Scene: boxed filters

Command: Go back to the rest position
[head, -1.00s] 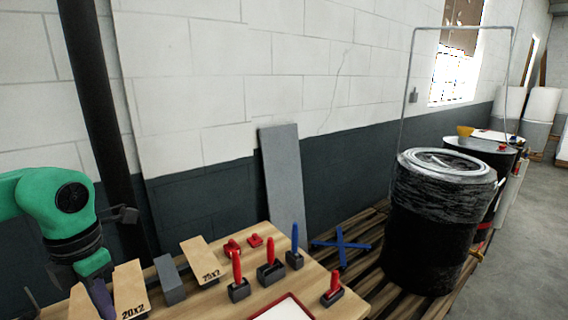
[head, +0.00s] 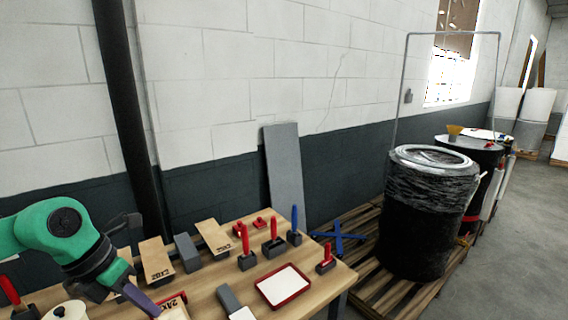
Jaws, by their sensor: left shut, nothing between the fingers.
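My left gripper (head: 145,303) is at the lower left of the head view, over the wooden table (head: 225,287). It is shut and holds nothing. Its tips are close to a small box with red edging (head: 174,304); I cannot tell whether they touch it.
Red and blue handled tools in dark holders (head: 272,248) stand at the table's back right. A red-rimmed white tray (head: 283,286) lies at the front. A wrapped black drum (head: 425,215) stands on a pallet (head: 428,284) to the right. Grey floor beyond is open.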

